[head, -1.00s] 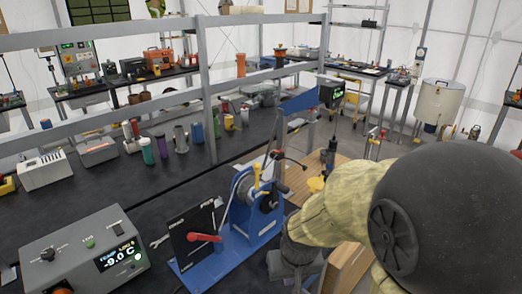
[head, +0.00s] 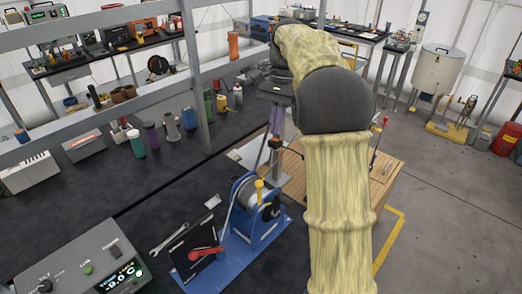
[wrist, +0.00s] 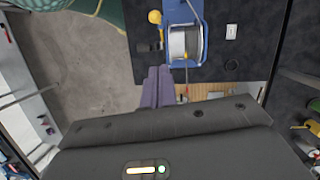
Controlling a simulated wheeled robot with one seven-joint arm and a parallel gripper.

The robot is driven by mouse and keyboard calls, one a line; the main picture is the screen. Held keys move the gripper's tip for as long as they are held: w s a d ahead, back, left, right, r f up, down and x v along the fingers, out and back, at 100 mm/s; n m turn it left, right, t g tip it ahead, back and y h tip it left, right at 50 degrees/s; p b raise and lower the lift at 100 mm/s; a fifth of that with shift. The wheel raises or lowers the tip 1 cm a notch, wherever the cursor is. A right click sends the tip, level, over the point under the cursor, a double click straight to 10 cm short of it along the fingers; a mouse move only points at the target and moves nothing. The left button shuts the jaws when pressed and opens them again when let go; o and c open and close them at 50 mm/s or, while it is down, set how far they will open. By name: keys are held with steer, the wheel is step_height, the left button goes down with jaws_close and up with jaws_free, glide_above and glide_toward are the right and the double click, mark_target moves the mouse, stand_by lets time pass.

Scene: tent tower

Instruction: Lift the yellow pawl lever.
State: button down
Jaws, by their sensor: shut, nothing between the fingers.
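The yellow pawl lever (head: 259,190) stands upright with a rounded knob on the blue winch (head: 262,238) on the bench. In the wrist view its yellow knob (wrist: 155,16) shows at the top, left of the winch drum (wrist: 186,43). My gripper (wrist: 158,70) is shut and empty, its purple-grey fingers together. In the head view my gripper (head: 274,130) hangs above and behind the winch, apart from the lever. The lower part of the lever is hard to make out.
A wrench (head: 168,238) and a temperature box (head: 88,262) lie further left. Several bottles stand behind. A wooden top (head: 384,180) is at the right.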

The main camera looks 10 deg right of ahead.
steer(key=s+a+f+p, duration=0.1)
steer(key=s+a+f, duration=0.1)
steer(key=f, duration=0.3)
steer(key=s+a+f+p, duration=0.1)
steer(key=s+a+f, duration=0.1)
steer(key=f, duration=0.3)
steer(key=shift+s+a+f, duration=0.15)
steer(key=shift+s, duration=0.1)
stand_by(0.6)
steer(key=shift+a, duration=0.1)
stand_by(0.4)
